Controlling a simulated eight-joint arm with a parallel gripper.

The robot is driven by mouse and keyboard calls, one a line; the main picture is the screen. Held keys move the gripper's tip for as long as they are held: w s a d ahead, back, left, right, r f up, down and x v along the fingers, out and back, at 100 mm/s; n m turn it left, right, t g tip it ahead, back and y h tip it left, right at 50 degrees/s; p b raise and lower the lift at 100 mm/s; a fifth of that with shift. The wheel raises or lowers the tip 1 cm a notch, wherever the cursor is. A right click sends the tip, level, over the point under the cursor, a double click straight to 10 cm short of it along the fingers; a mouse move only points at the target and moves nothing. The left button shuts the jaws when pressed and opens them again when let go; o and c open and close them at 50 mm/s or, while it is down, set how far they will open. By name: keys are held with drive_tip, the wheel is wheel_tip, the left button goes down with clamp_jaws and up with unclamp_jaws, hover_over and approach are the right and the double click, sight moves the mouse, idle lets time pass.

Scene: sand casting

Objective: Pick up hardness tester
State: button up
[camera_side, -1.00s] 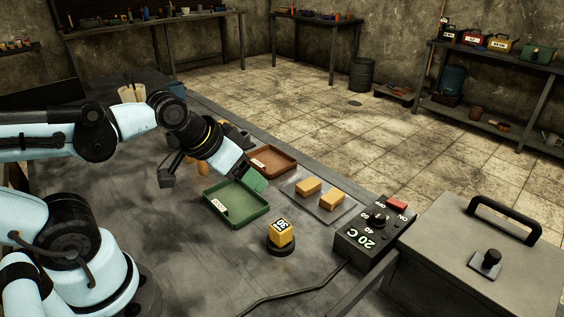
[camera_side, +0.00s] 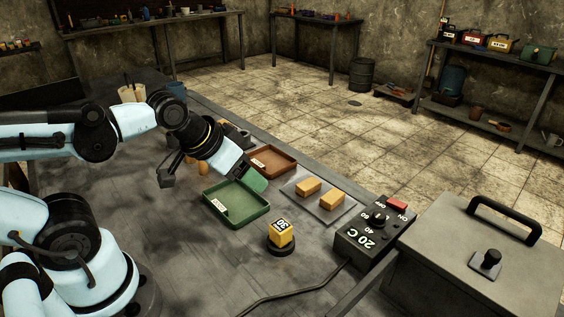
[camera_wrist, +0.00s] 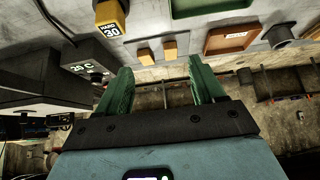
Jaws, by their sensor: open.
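The hardness tester is a small yellow block with a dark label reading 30 and a round black base. It stands upright on the table in the side view (camera_side: 281,235), in front of the green tray. In the wrist view the hardness tester (camera_wrist: 111,17) is at the top left, cut off by the frame edge. My gripper (camera_wrist: 158,75) shows two green fingers spread wide apart with nothing between them. In the side view my gripper (camera_side: 250,176) is above the back part of the green tray, behind and left of the tester, and apart from it.
Two tan blocks (camera_side: 308,187) rest on a grey plate. A control box (camera_side: 366,243) reading 20 C stands right of the tester, beside a large grey box (camera_side: 440,240).

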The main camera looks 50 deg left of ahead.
drive_tip(key=g, duration=0.7)
hover_over(281, 225)
drive_tip(key=shift+f, duration=5.7)
drive_tip(key=shift+c, duration=0.5)
drive_tip(key=c, duration=1.1)
drive_tip(key=shift+c, duration=0.2)
